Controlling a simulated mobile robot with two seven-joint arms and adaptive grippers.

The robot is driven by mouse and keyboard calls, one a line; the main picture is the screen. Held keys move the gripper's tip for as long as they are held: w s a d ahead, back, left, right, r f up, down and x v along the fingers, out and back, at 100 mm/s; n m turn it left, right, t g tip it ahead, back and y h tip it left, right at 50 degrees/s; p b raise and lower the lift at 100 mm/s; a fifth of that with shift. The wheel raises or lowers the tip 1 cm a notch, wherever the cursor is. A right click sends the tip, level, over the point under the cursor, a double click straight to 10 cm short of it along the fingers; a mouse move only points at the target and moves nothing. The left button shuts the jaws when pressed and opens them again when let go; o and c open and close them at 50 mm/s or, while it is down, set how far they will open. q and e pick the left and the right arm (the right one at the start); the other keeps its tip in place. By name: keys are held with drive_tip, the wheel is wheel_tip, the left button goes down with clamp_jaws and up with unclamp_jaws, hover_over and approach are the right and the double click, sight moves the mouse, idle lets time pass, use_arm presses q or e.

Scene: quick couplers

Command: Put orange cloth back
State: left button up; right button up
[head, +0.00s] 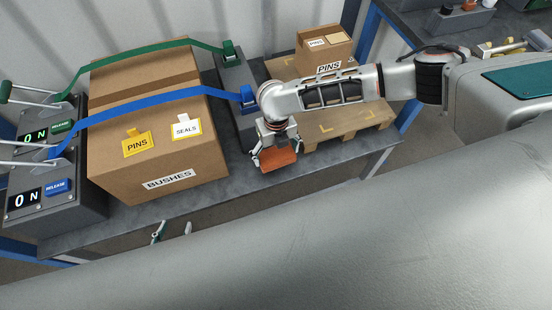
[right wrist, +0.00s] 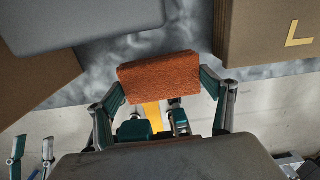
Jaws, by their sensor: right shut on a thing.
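The orange cloth (head: 278,160) is a thick, block-like orange piece. My right gripper (head: 275,150) is shut on it and holds it near the table's front edge, between the big box and the pallet. In the right wrist view, the cloth (right wrist: 160,76) sits between the two fingers of that gripper (right wrist: 164,84), dark table surface showing behind it. Of my left gripper (head: 172,230), only two fingertips show below the table's front edge, spread apart with nothing seen between them. Two fingers also show at the lower left of the wrist view (right wrist: 32,155).
A large BUSHES box (head: 160,150) stands left, under green (head: 150,50) and blue (head: 150,103) straps. A wooden pallet (head: 350,125) with a PINS box (head: 322,50) is at right.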

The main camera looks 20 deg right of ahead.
sight(276, 160)
drive_tip(key=shift+f, duration=1.9)
drive_tip(key=shift+f+b, duration=0.25)
drive_tip(key=shift+b, duration=0.1)
drive_tip(key=o, duration=1.2)
drive_tip(key=shift+o, duration=0.2)
